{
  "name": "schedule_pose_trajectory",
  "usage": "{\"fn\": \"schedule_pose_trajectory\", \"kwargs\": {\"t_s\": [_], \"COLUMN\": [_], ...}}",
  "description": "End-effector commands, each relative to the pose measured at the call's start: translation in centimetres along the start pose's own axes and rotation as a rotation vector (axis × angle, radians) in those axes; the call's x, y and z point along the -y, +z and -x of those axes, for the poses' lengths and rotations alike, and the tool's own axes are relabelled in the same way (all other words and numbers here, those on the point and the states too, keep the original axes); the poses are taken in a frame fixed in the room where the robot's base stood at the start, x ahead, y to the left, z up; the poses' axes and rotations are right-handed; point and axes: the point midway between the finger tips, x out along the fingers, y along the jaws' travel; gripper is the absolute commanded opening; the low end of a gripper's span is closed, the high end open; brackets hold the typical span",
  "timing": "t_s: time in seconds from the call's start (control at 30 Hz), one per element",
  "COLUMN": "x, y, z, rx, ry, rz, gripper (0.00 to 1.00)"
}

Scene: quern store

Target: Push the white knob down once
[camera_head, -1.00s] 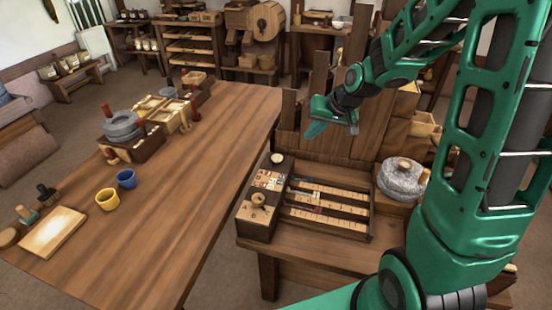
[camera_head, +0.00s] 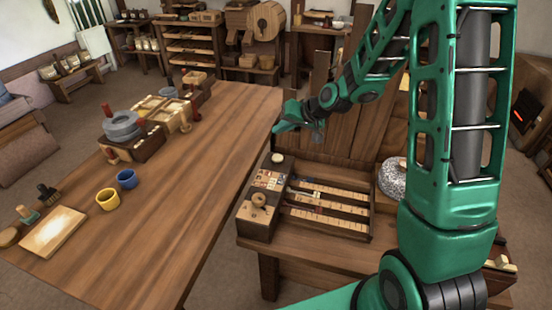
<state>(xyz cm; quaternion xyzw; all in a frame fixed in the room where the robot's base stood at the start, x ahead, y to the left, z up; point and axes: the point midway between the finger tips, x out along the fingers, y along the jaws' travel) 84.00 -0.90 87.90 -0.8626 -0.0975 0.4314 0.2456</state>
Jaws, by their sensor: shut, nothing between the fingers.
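The white knob (camera_head: 278,158) is a small, pale round cap on the far end of a dark wooden control box (camera_head: 257,225). The box stands at the left side of a wooden bench. My gripper (camera_head: 278,128) is shut and empty. In the picture it appears just above the white knob, apart from it. The exact height of the gap cannot be told from this one view. Nothing hides the knob.
A tan wooden knob (camera_head: 258,200) sits nearer on the same box. Slotted trays (camera_head: 328,207) lie to its right, and a grey millstone (camera_head: 392,177) is partly hidden by my arm. A long table (camera_head: 190,215) at left holds blue and yellow cups.

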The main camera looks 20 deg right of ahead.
Motion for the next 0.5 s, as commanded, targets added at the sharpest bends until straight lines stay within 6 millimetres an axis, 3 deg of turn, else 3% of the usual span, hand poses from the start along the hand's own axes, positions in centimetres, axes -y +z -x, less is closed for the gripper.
{"fn": "schedule_pose_trajectory", "kwargs": {"t_s": [0.5], "x": [-3.0], "y": [3.0], "z": [-3.9], "rx": [0.004], "ry": [0.002], "rz": [-0.003], "gripper": [0.00]}}
